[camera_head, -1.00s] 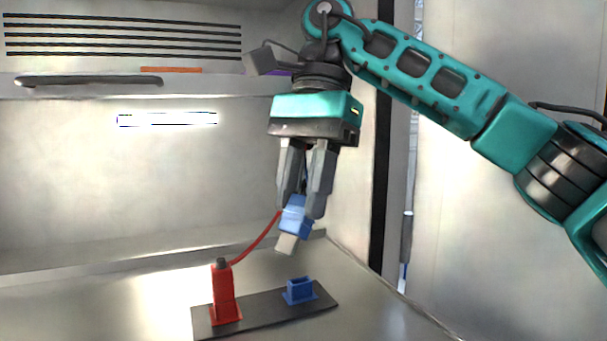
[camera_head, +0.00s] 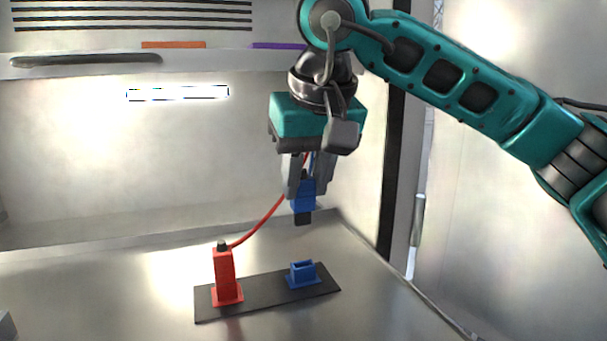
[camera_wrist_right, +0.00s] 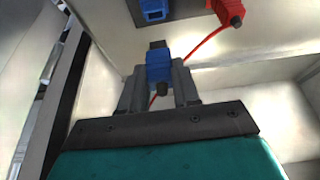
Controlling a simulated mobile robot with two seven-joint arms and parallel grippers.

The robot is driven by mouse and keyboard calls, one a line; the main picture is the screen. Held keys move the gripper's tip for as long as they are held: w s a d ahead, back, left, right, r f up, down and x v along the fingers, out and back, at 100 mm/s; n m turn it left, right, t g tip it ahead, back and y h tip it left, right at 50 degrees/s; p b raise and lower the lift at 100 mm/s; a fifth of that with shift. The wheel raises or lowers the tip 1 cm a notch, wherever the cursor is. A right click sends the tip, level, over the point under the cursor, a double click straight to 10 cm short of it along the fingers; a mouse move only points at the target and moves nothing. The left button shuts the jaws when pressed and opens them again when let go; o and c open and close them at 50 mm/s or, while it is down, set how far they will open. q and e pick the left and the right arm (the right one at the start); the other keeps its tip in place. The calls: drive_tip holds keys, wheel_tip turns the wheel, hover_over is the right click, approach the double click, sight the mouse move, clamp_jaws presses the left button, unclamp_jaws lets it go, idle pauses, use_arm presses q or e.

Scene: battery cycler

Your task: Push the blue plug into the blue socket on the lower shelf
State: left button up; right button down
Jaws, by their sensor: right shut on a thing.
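The blue plug (camera_head: 303,198) with a dark tip hangs upright between the fingers of my right gripper (camera_head: 306,188), which is shut on it. The plug also shows in the right wrist view (camera_wrist_right: 159,68). The blue socket (camera_head: 302,273) sits on the right part of a dark plate (camera_head: 262,292) on the lower shelf (camera_head: 130,290). The plug is above the socket with a clear gap between them. The socket also shows at the top of the right wrist view (camera_wrist_right: 154,10). My left gripper is not in view.
A red plug (camera_head: 225,272) stands on the left part of the plate. A red cable (camera_head: 262,222) runs from its top up toward my right gripper. A cabinet side wall (camera_head: 365,130) is at the right. The shelf left of the plate is clear.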

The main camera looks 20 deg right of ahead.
sight(306, 211)
wheel_tip(306, 211, down, 4)
drive_tip(key=b, duration=0.3)
drive_tip(key=shift+f+b, duration=0.1)
drive_tip(key=shift+b, duration=0.2)
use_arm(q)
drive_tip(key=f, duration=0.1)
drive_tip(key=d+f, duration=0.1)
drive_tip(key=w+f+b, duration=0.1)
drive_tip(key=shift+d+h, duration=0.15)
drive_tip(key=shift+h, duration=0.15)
use_arm(e)
drive_tip(key=shift+f, duration=0.6)
use_arm(q)
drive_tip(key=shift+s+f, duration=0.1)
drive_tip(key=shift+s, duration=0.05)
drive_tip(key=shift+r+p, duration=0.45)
drive_tip(key=shift+p, duration=0.05)
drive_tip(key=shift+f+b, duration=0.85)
use_arm(e)
drive_tip(key=shift+f, duration=1.5)
idle(1.0)
drive_tip(key=c, duration=0.7)
unclamp_jaws()
drive_tip(key=shift+c, duration=0.2)
